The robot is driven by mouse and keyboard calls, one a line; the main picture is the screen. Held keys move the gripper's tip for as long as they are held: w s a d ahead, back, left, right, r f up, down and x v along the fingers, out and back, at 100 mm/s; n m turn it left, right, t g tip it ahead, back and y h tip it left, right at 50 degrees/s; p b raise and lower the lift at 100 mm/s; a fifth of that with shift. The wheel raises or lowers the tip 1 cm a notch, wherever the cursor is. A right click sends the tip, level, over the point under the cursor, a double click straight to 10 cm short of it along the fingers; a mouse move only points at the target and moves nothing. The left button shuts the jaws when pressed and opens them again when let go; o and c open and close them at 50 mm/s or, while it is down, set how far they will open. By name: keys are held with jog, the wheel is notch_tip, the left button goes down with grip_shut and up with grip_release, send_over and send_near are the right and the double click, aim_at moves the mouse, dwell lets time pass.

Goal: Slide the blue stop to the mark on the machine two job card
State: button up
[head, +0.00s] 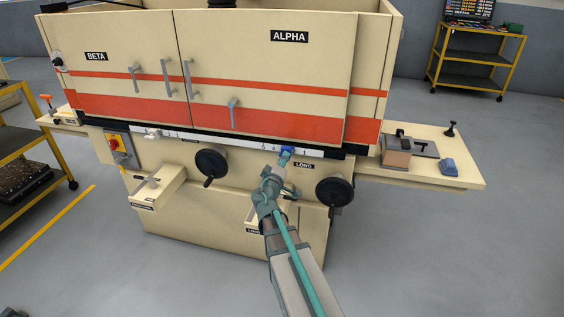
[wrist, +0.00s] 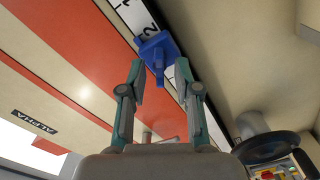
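The blue stop (head: 286,151) sits on the white numbered scale strip (head: 235,144) along the front of the cream machine, above the LONG label. In the wrist view the blue stop (wrist: 155,48) covers part of the scale (wrist: 137,14), close to the numeral 2. My gripper (head: 282,162) is just in front of the stop. In the wrist view my gripper (wrist: 160,72) is open, and the stop's narrow tab lies between the fingertips with a gap visible on both sides. I cannot make out a job card or its mark.
Black handwheels (head: 334,192) (head: 211,163) stick out below the scale on both sides of my arm. A pale fitting (head: 152,133) sits on the scale's left part. A side table (head: 400,178) at right carries a wooden block and a blue item. Yellow-framed carts stand farther off.

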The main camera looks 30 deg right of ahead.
jog(key=b+v, duration=0.3)
jog(key=v, duration=0.3)
dwell(0.6)
notch_tip(320, 180, up, 10)
dwell(0.9)
